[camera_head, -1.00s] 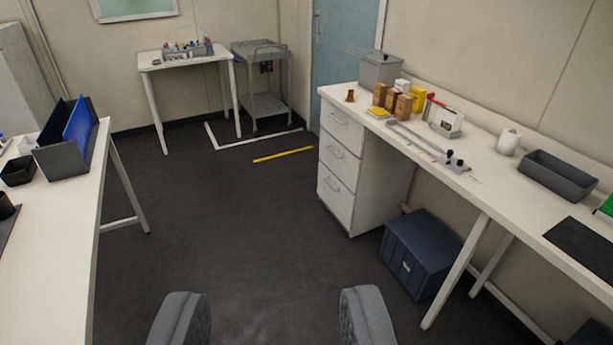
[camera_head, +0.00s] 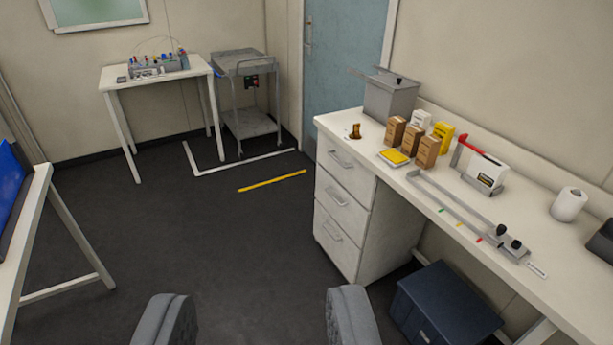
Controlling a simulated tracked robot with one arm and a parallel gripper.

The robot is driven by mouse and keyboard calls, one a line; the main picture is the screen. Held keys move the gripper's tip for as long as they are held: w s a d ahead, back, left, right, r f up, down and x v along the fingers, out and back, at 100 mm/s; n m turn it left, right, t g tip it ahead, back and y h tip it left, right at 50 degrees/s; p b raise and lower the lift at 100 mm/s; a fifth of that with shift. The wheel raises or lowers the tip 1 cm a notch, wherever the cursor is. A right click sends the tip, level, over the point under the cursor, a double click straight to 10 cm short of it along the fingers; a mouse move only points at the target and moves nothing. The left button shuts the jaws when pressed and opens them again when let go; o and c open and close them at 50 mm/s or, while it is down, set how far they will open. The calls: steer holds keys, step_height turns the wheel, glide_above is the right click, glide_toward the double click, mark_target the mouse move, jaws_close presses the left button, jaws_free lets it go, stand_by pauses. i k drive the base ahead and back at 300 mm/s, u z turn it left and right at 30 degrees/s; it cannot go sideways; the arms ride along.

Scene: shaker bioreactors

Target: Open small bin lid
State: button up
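A small grey bin (camera_head: 388,102) stands on the far end of the right-hand bench, close to the wall and the blue door. A grey lid with a dark knob (camera_head: 399,80) shows at its top. A thin grey edge sticks out to the left of the bin's top; I cannot tell whether the lid lies fully flat. My gripper (camera_head: 258,312) is open and empty at the bottom of the view, its two grey fingers wide apart. It is well short of the bin and touches nothing.
The white bench (camera_head: 480,235) carries small boxes (camera_head: 412,140), a yellow-topped pad (camera_head: 394,157), a rail with black knobs (camera_head: 465,213), a dispenser (camera_head: 484,174) and a white roll (camera_head: 568,204). A blue box (camera_head: 445,305) sits below. Dark floor (camera_head: 200,245) ahead is clear; a table (camera_head: 22,235) stands left.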

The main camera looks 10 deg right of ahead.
mark_target(400, 82)
steer(key=z, duration=0.05)
steer(key=i, duration=1.4)
steer(key=z, duration=0.35)
steer(key=i, duration=2.3)
steer(key=z, duration=0.3)
